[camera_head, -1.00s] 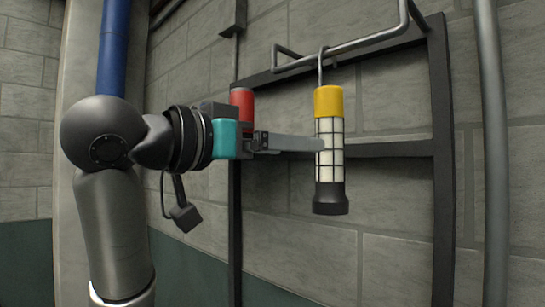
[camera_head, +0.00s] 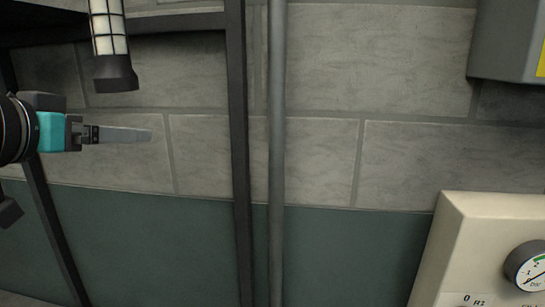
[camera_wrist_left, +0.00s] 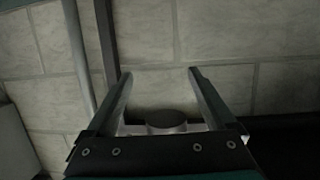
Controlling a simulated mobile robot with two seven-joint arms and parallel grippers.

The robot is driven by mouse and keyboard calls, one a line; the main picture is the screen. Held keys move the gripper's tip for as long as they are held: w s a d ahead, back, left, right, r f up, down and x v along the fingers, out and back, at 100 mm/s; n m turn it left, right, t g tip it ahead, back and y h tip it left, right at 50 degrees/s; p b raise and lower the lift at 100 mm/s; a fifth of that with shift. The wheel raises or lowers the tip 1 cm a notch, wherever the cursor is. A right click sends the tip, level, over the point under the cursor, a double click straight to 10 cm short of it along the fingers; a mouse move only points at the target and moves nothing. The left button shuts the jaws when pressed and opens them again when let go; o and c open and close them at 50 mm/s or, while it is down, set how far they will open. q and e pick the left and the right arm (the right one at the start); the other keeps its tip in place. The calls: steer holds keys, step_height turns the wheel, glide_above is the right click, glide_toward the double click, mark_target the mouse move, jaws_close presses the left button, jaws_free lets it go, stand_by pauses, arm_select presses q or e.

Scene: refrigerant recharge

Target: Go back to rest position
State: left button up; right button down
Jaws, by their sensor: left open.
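My left gripper (camera_head: 125,134) is at the left edge in the head view, pointing right. In the left wrist view its two fingers (camera_wrist_left: 160,75) stand wide apart. A round grey end of something (camera_wrist_left: 166,120) shows low between them; I cannot tell what it is. A caged lamp (camera_head: 108,38) with a black end hangs above the gripper in the head view, apart from the fingers; its top is cut off. My right gripper is not in view.
A dark metal frame (camera_head: 238,150) and a grey pipe (camera_head: 277,170) run up the block wall. A cream box (camera_head: 480,245) with a gauge (camera_head: 530,268) stands at lower right. A grey box (camera_head: 510,40) is at upper right. The middle wall is clear.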

arm_select(q)
steer(key=s+d+f+g+y, duration=0.1)
steer(key=s+d+f+g, duration=0.15)
steer(key=f, duration=1.15)
steer(key=s+d+f+g, duration=0.1)
steer(key=d+f+g, duration=0.15)
steer(key=f, duration=1.15)
steer(key=s+d+f+g+y, duration=0.2)
steer(key=s+f+g, duration=0.4)
steer(key=s+f, duration=1.25)
step_height(320, 180, down, 30)
steer(key=s+b, duration=0.3)
steer(key=b, duration=0.6)
steer(key=s+a+f+g+b, duration=0.1)
steer(key=s+f+b, duration=0.3)
steer(key=s+f, duration=0.3)
steer(key=s+a+f+g+b, duration=0.1)
steer(key=s+f+b, duration=0.3)
steer(key=s+f, duration=0.4)
step_height(320, 180, down, 7)
steer(key=shift+s+a+f, duration=0.1)
steer(key=shift+s+a, duration=0.15)
steer(key=shift+a, duration=0.2)
